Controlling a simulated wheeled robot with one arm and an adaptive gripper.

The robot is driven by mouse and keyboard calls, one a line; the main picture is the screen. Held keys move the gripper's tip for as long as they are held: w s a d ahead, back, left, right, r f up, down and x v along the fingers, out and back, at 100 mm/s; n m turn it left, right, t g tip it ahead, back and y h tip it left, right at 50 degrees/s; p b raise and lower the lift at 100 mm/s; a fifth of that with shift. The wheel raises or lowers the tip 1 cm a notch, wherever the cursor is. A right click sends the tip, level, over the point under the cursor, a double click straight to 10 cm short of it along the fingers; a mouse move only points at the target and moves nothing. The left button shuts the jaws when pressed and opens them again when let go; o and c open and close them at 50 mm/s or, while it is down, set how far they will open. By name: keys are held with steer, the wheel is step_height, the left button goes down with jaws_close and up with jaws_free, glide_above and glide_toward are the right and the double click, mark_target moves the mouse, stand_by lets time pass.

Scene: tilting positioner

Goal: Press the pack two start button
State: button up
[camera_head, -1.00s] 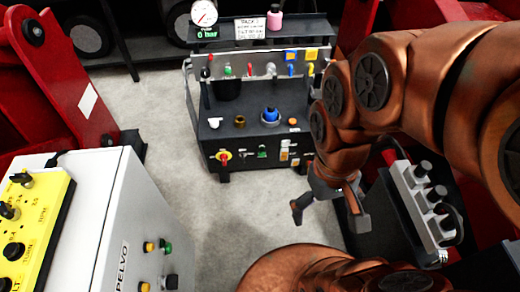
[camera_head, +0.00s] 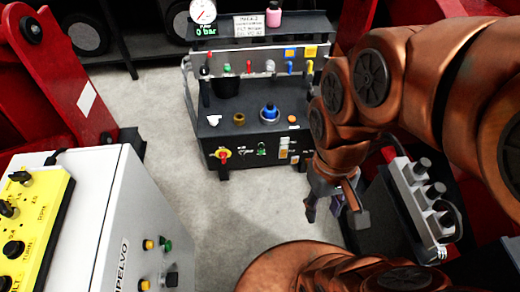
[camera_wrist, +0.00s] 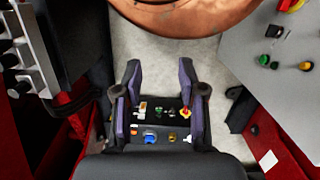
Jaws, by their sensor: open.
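The dark power pack (camera_head: 243,125) stands ahead, with a sign on top that seems to read PACK 2. Its front face carries a green button (camera_head: 262,149) between a red-and-yellow rotary switch (camera_head: 223,156) and a white-and-orange part (camera_head: 284,148). Which control is labelled start is too small to read. My gripper (camera_head: 336,208) is open and empty, to the right of and nearer than the front face, touching nothing visible. In the wrist view, the pack's front shows upside down between the spread fingers (camera_wrist: 159,70), with the green button (camera_wrist: 158,113) among its controls.
A gauge (camera_head: 203,12) reading 0 bar and several coloured valve levers sit above the pack. A pale cabinet (camera_head: 120,215) with a yellow panel (camera_head: 35,225) stands at left. Red machinery (camera_head: 60,80) flanks the space. Open grey floor (camera_head: 190,205) lies before the pack.

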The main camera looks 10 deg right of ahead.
jaws_close()
stand_by(1.3)
